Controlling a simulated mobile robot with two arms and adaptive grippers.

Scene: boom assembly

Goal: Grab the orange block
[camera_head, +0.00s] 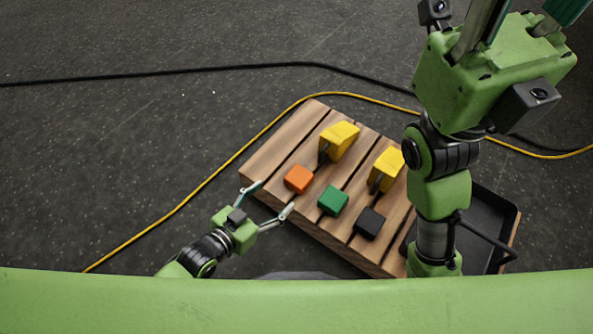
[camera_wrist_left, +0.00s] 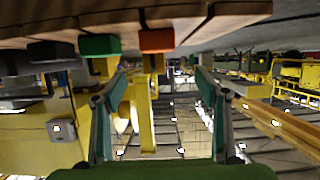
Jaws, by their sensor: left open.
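The orange block (camera_head: 298,179) sits on the slatted wooden pallet (camera_head: 270,158), near its left side. My left gripper (camera_head: 270,199) is open and empty, its two fingers spread just to the lower left of the orange block and apart from it. In the left wrist view, where the scene appears upside down, the orange block (camera_wrist_left: 157,40) shows beyond and between the open fingers (camera_wrist_left: 162,75). My right gripper is at the upper right of the head view; its fingers run out of the frame and its tips are hidden.
A green block (camera_head: 333,200) and a black block (camera_head: 369,222) sit in a row right of the orange one. Two yellow pieces (camera_head: 340,139) (camera_head: 386,168) stand behind. A black tray (camera_head: 490,215) lies at right. A yellow cable (camera_head: 190,197) crosses the floor.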

